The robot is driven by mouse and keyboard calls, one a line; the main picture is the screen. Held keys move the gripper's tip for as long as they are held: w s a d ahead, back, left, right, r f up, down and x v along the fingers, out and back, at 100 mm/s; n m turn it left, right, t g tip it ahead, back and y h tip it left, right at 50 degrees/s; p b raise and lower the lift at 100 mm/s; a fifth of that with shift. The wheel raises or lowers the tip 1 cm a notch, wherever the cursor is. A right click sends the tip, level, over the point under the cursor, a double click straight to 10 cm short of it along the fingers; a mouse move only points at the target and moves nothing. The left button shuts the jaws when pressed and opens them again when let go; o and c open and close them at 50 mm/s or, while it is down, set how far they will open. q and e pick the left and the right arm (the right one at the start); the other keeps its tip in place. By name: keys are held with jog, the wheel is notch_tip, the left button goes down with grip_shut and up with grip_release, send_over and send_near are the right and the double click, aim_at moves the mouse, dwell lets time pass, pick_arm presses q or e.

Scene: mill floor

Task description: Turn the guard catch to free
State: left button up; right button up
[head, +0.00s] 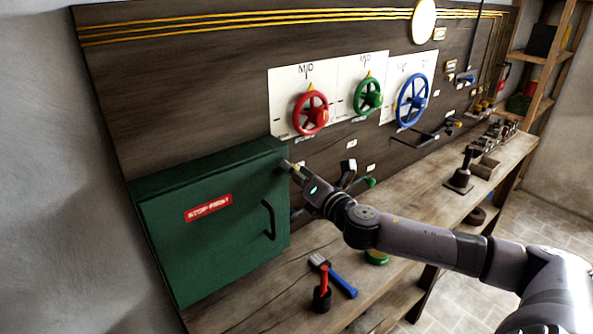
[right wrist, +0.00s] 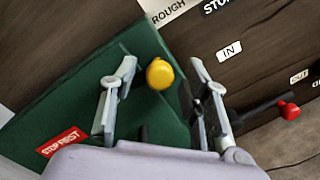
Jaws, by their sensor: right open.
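The green guard box (head: 235,240) with a red STOP FIRST label (head: 208,208) and a dark handle (head: 269,220) stands at the left against the board. A round yellow knob (right wrist: 159,74), apparently the guard catch, sits near the edge of the green box (right wrist: 150,45) in the right wrist view. My right gripper (head: 293,168) is at the box's upper right corner. In the right wrist view my right gripper (right wrist: 162,64) is open, with one finger on each side of the knob and visible gaps. The catch is largely hidden in the head view. My left gripper is not in view.
Red (head: 311,113), green (head: 368,97) and blue (head: 411,100) handwheels are on the board above. A blue-handled brush (head: 340,284) and a red-handled tool (head: 323,290) are on the bench. A red-tipped lever (right wrist: 289,111) projects right of my gripper in the wrist view.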

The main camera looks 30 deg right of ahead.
jog(key=shift+c, duration=0.3)
grip_shut()
dwell(0.3)
